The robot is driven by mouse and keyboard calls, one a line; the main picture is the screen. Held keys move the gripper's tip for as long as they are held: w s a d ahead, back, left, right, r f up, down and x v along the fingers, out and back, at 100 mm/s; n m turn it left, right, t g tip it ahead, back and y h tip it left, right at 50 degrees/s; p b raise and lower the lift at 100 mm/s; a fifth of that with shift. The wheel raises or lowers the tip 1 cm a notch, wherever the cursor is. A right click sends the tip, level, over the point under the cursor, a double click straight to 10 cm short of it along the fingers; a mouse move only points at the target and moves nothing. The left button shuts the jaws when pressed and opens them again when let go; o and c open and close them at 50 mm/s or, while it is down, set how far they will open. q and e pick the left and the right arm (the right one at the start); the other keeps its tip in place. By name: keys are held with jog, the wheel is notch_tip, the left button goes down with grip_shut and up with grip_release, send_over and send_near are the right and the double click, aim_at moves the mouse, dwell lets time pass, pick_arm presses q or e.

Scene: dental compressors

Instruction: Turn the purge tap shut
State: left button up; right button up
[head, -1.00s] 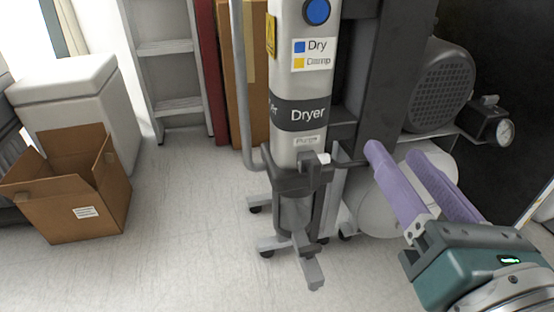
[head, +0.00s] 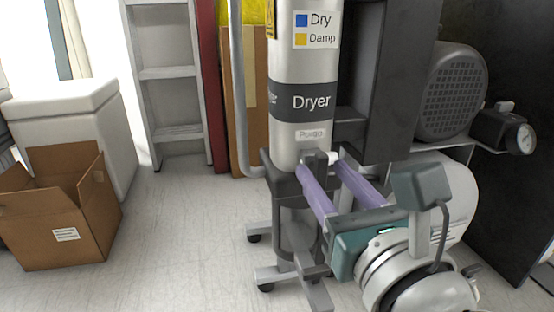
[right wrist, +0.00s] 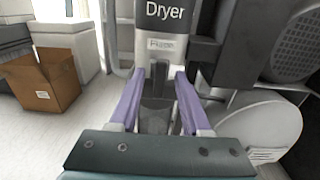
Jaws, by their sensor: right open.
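The dryer column (head: 302,135) stands upright, with a black "Dryer" band and a small purge label low on its front. The purge tap (head: 333,156) is just under that label, a small fitting with a white end; its lower part is hard to make out behind my fingers. My right gripper (head: 322,168) is open, its two purple fingers pointing at the tap area from the lower right. In the right wrist view the fingertips (right wrist: 160,74) stand on either side of the dark fitting below the label, apart from each other. My left gripper is not in view.
A grey motor (head: 452,92), a pressure gauge (head: 519,137) and a white tank (head: 458,190) are to the right. A bent grey pipe (head: 240,110) runs left of the column. An open cardboard box (head: 62,220) sits on the left; the floor between is clear.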

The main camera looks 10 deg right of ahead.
jog(key=shift+w, duration=0.4)
jog(key=shift+c, duration=0.4)
grip_shut()
